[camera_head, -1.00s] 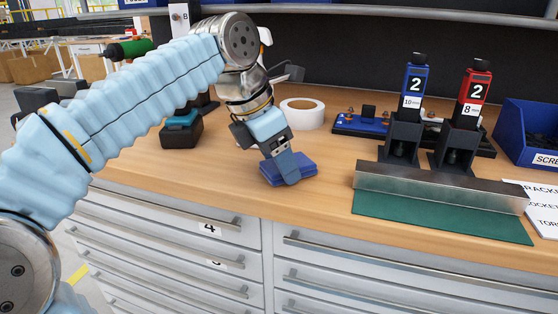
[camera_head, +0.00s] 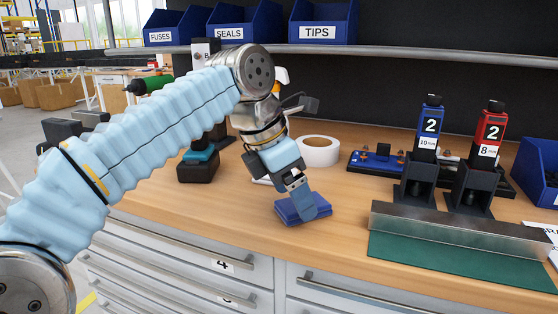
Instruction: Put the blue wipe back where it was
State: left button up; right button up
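The blue wipe (camera_head: 290,212) is a folded dark blue cloth on the wooden bench top, near its front edge. My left gripper (camera_head: 304,203) reaches down from the left with its fingers at the wipe. The near finger covers part of the cloth, and the far finger is hidden, so I cannot tell whether it grips the wipe or only touches it. My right gripper is not in view.
A white tape roll (camera_head: 318,151) stands behind the gripper. A metal angle bar (camera_head: 458,231) and green mat (camera_head: 455,262) lie to the right, before the blue (camera_head: 430,125) and red (camera_head: 490,130) tools in black holders. Blue bins (camera_head: 322,22) line the shelf above.

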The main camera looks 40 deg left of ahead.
pick_arm(q)
jog(key=p+v, duration=0.1)
jog(key=v, duration=0.9)
jog(key=shift+r, duration=0.2)
jog(key=shift+s, duration=0.1)
dwell(0.9)
